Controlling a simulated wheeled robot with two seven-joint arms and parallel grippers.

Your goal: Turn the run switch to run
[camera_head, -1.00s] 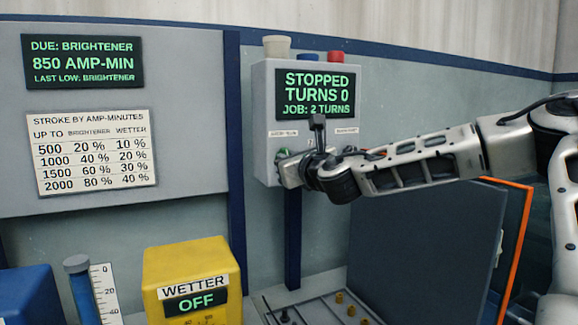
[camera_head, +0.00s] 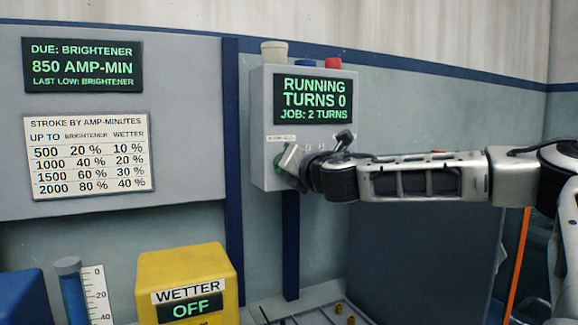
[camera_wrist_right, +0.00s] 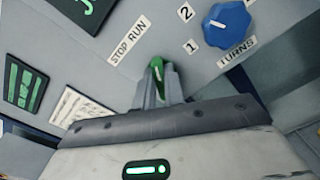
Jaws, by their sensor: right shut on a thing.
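The grey control box (camera_head: 262,120) hangs on a post, and its display (camera_head: 313,99) reads RUNNING, TURNS 0, JOB: 2 TURNS. The green run switch (camera_wrist_right: 156,65) is in the wrist view, below the STOP RUN label (camera_wrist_right: 128,40). My right gripper (camera_wrist_right: 160,86) is shut on this switch, with a finger on each side of it. In the head view my right gripper (camera_head: 289,163) reaches in from the right to the lower left of the box and largely hides the switch. My left gripper is not in view.
A blue TURNS knob (camera_wrist_right: 227,24) sits beside the switch. White (camera_head: 274,53) and red (camera_head: 332,63) parts top the box. A yellow WETTER unit (camera_head: 190,265) reading OFF stands lower left. A dosing panel (camera_head: 180,100) with a stroke table (camera_head: 88,155) is at left.

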